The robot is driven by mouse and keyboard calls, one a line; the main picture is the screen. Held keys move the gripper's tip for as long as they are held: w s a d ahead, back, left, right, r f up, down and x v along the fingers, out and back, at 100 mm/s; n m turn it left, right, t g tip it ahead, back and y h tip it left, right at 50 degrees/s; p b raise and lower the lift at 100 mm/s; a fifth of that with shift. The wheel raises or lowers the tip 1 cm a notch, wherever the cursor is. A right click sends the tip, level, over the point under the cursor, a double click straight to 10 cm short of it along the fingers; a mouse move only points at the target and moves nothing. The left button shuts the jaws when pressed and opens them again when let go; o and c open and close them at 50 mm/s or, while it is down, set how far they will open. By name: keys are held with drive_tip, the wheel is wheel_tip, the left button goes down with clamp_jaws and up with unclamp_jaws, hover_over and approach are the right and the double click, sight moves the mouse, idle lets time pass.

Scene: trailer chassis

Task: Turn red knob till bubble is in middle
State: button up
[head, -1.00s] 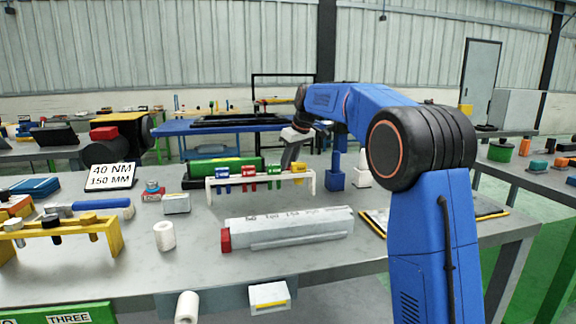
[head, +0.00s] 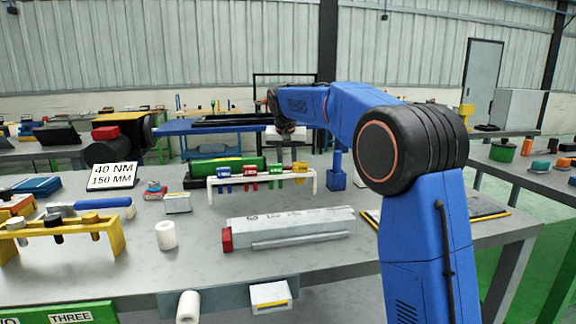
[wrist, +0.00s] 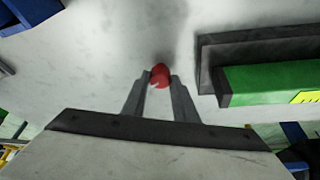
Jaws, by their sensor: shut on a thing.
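A small red knob (wrist: 160,75) shows at the fingertips of my gripper (wrist: 159,82) in the wrist view. The two grey fingers are closed on its sides, one left and one right. In the head view my gripper (head: 290,155) points down behind the rack of coloured pieces, and its tips and the knob are hidden there. A green block (wrist: 270,85) with a yellow mark lies in a dark holder (wrist: 255,50) right of the knob. The green body (head: 228,167) also shows behind the rack in the head view. I cannot make out a bubble in either view.
A white rack (head: 262,181) with several coloured pieces stands in front of my gripper. A grey bar with a red end (head: 290,230) lies nearer. A blue block (head: 336,172) stands to the right. A yellow rack (head: 65,235) and white rolls are at left.

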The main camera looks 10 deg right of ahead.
drive_tip(key=m, duration=0.2)
drive_tip(key=m+g+h, duration=0.1)
drive_tip(key=m, duration=0.1)
drive_tip(key=shift+w+a+m+h, duration=0.1)
drive_tip(key=shift+a+m+h, duration=0.1)
drive_tip(key=shift+m+h, duration=0.1)
drive_tip(key=m+g+h, duration=0.1)
drive_tip(key=m, duration=0.3)
drive_tip(key=shift+w, duration=0.1)
drive_tip(key=shift+m+g, duration=0.3)
drive_tip(key=shift+m, duration=0.1)
drive_tip(key=o, duration=1)
drive_tip(key=v, duration=1.7)
drive_tip(key=shift+a+r, duration=0.1)
drive_tip(key=shift+a, duration=0.05)
